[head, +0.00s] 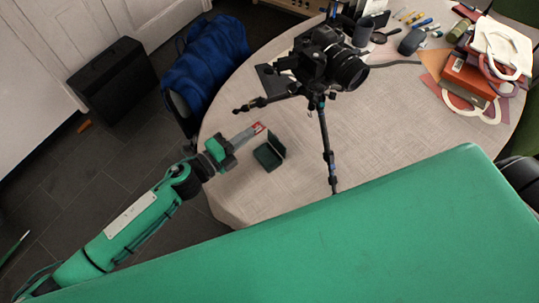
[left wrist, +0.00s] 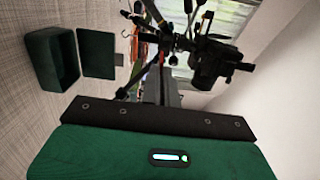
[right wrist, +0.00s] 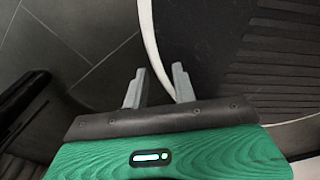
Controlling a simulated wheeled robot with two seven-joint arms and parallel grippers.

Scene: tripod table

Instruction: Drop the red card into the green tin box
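The small red card (head: 258,128) shows at the tips of my left gripper (head: 252,131), whose fingers look closed on it, just left of and above the tin in the head view. The green tin box (head: 265,158) stands open on the table with its lid raised at the right.
A camera on a tripod (head: 328,62) stands on the round table (head: 400,125), one leg coming down right of the tin. Bags (head: 470,75) and small tools lie at the far right.

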